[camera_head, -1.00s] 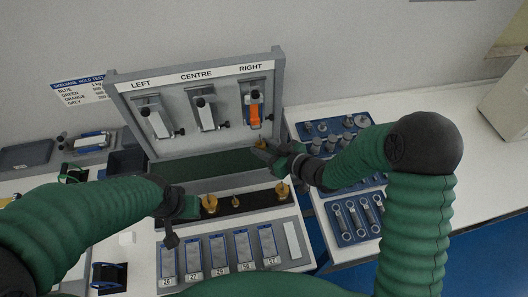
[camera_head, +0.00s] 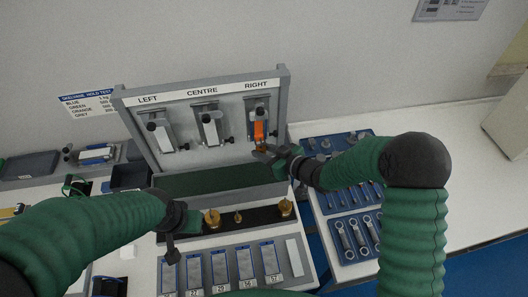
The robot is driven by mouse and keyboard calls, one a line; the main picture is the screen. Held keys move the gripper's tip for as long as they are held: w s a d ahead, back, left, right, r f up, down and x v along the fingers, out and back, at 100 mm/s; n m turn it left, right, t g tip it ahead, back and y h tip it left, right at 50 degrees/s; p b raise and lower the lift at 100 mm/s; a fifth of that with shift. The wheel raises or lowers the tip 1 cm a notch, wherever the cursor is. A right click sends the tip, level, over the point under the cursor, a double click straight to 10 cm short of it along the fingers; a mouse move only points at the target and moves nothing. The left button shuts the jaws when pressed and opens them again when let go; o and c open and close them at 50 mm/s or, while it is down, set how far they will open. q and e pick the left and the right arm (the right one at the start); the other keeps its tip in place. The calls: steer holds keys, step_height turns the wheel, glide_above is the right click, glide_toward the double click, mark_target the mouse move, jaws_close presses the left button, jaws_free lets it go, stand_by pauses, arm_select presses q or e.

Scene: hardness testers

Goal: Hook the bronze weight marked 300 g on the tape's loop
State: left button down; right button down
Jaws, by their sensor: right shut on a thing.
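An orange tape (camera_head: 259,131) hangs from the holder under the RIGHT label on the grey board. My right gripper (camera_head: 266,154) is shut on a small bronze weight (camera_head: 262,148) just below the tape's lower end. The weight and the tape's end overlap in the picture; I cannot tell whether the weight is hooked in the loop. The marking on the weight is too small to read. My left gripper (camera_head: 172,240) is low at the left, near the black strip; its jaws do not show clearly.
More bronze weights (camera_head: 212,218) (camera_head: 238,217) (camera_head: 285,208) stand on the black strip (camera_head: 261,215). Blue trays (camera_head: 352,226) of spanners and sockets lie right of the board.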

stand_by(0.6)
steer(key=c, duration=1)
jaws_free()
steer(key=shift+s+r, duration=0.1)
steer(key=v, duration=1.7)
steer(key=s+d+f+m+g+h, duration=0.25)
steer(key=d+f+m+h, duration=0.25)
steer(key=d+h, duration=0.45)
steer(key=s+f+m+g, duration=0.1)
steer(key=s+m+g, duration=0.3)
steer(key=s, duration=0.8)
steer(key=shift+f, duration=0.3)
